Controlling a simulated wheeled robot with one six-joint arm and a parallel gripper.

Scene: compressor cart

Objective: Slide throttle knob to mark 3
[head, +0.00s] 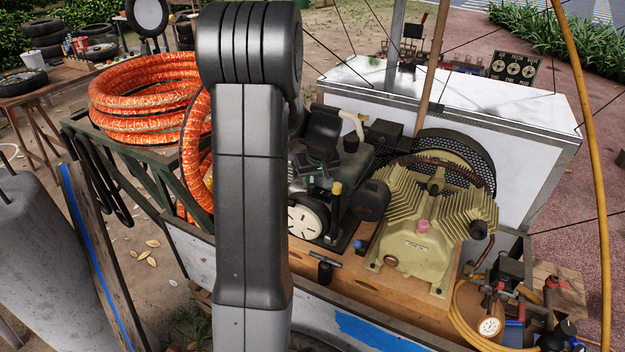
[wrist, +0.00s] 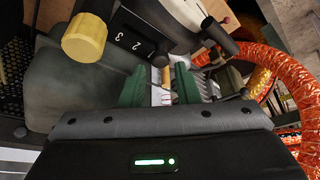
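A dark scale plate (wrist: 134,42) in the wrist view carries the white numerals 2 and 3. A large yellow cylindrical knob (wrist: 85,38) sticks up beside the 3 end. A smaller tan piece (wrist: 160,62) shows near the other end, just beyond my fingertips. I cannot tell for sure which of the two is the throttle knob. My gripper (wrist: 160,82) has its two green fingers apart, with a visible gap between them. I cannot tell if either finger touches the tan piece. In the head view my arm hides the gripper; a yellow knob (head: 337,188) shows on the engine.
The ribbed beige compressor (head: 430,225) stands right of the engine on the wooden deck. Orange hose coils (head: 145,88) lie at the left and also show at the wrist view's right (wrist: 285,65). A white metal box (head: 470,100) stands behind. A black handle (wrist: 220,36) is near the fingers.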

